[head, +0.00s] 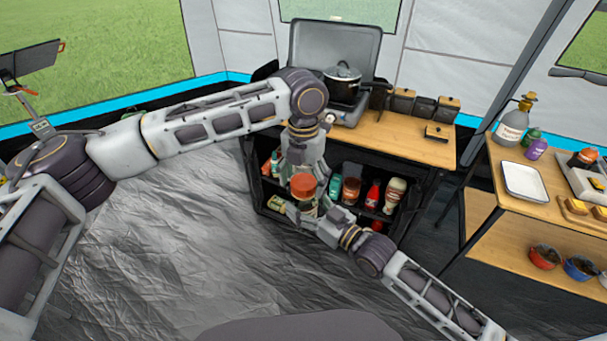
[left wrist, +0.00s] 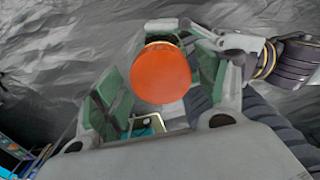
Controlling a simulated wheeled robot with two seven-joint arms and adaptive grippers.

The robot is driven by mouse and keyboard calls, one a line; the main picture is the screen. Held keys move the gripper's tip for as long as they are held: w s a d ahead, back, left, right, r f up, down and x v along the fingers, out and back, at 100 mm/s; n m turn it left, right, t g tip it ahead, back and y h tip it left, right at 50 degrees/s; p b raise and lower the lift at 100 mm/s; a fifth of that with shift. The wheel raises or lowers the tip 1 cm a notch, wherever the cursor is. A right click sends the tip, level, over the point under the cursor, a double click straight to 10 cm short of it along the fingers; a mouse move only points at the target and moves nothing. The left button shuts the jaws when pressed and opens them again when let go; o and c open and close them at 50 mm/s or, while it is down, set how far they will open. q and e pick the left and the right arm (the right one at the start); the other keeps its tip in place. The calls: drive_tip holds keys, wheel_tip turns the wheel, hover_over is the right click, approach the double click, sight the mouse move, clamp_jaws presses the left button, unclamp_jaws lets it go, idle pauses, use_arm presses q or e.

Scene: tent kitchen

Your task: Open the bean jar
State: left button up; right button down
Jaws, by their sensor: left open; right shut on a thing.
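The bean jar has an orange-red lid (head: 303,186), which faces up toward the left wrist camera and fills the middle of the left wrist view (left wrist: 162,74). My left gripper (head: 303,171) points down from above, its open fingers spread on either side of the lid. I cannot tell whether a finger touches it. My right gripper (head: 309,212) reaches in from the lower right and is shut on the jar's body below the lid. The body is mostly hidden by the lid and the grippers. The jar is held in the air in front of the low shelf.
A wooden-topped counter (head: 408,143) carries a stove with a pot (head: 343,83) and several dark canisters. Its open shelf holds bottles, including a red one (head: 373,196), close behind the grippers. A side table at right holds a white tray (head: 524,182). The grey floor at left is clear.

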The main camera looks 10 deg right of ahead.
use_arm(q)
drive_tip(key=c, duration=1.1)
drive_tip(key=shift+o, duration=0.2)
